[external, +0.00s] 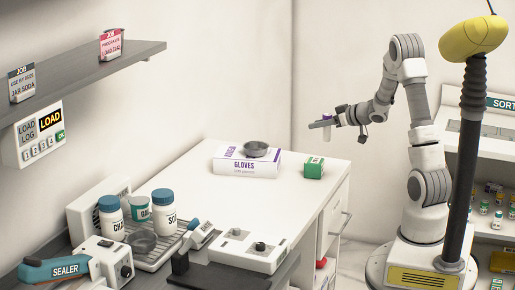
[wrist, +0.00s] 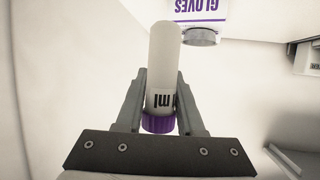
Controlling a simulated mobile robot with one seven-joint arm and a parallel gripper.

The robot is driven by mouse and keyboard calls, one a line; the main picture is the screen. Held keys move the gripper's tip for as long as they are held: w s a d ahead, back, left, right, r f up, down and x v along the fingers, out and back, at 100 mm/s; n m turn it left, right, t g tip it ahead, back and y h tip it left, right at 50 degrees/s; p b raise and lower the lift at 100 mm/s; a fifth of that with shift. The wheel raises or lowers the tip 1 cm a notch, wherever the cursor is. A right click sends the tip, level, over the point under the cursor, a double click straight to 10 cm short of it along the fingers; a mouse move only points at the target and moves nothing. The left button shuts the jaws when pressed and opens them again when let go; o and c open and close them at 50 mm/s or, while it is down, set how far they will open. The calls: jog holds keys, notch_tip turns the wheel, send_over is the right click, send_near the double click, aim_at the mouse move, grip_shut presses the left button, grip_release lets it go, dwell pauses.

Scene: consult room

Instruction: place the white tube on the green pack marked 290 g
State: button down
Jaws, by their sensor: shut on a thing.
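My gripper (external: 327,123) is shut on the white tube (external: 327,134), raised above the table's right end. In the wrist view the tube (wrist: 164,50) sits between both fingers of my gripper (wrist: 161,80), its purple cap towards the palm and part of a label with "ml" showing. The green pack (external: 314,166) stands on the white table, below the tube and slightly to its left in the external view. The tube is well clear of it. I cannot read its weight mark, and the pack does not show in the wrist view.
A white and purple gloves box (external: 246,165) with a grey round dish (external: 256,149) on it stands left of the pack. Lidded jars (external: 164,212) and a sealer (external: 60,268) are at the near left. Bare tabletop (external: 268,205) lies in front of the gloves box.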

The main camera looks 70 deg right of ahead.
jog(key=w, duration=0.1)
jog(key=w+a+f, duration=0.1)
jog(key=w+f, duration=0.1)
jog(key=shift+w+a+f+b, duration=0.25)
jog(key=shift+b, duration=0.05)
jog(key=shift+f+b, duration=0.4)
jog(key=shift+f, duration=1.45)
jog(key=shift+f, duration=0.2)
jog(key=c, duration=0.5)
grip_release()
jog(key=shift+r, duration=0.1)
